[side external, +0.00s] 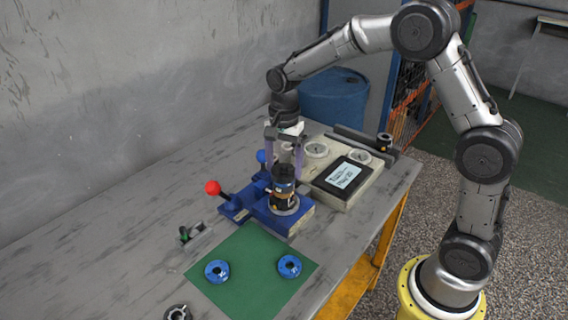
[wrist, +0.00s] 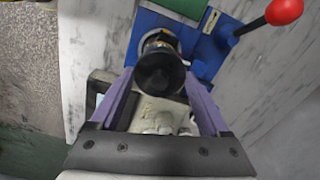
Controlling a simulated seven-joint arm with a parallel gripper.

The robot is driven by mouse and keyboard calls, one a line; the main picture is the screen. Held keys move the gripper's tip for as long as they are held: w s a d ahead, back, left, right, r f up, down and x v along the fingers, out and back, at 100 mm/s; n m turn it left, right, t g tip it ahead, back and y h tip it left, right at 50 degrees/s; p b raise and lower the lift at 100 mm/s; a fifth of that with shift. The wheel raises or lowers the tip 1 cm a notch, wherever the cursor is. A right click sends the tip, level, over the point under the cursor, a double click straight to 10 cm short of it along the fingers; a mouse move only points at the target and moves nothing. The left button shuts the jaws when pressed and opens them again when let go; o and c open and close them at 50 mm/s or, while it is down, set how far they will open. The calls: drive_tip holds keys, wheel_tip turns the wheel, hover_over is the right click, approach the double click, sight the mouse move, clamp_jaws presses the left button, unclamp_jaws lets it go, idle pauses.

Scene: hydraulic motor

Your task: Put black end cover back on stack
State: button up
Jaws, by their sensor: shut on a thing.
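My gripper (side external: 284,166) points straight down over the blue fixture (side external: 263,212), its purple fingers shut on the black end cover (side external: 283,174). In the wrist view the cover (wrist: 160,75) is a dark round disc between the fingertips (wrist: 160,84). The motor stack (side external: 285,203) stands upright on the fixture, directly below the cover, with a coppery layer and a pale metal base. In the wrist view the cover hides most of the stack (wrist: 160,38). I cannot tell whether cover and stack are touching.
A red-knobbed lever (side external: 213,188) rises left of the fixture, and a blue knob (side external: 261,156) stands behind it. A beige box with a screen (side external: 345,177) is close on the right. Two blue rings (side external: 217,271) (side external: 289,266) lie on the green mat (side external: 250,285) in front.

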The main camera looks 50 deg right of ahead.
sight(284, 165)
drive_tip(key=shift+r, duration=0.4)
drive_tip(key=shift+f, duration=0.5)
idle(0.8)
drive_tip(key=o, duration=1.6)
drive_tip(key=shift+r, duration=2.4)
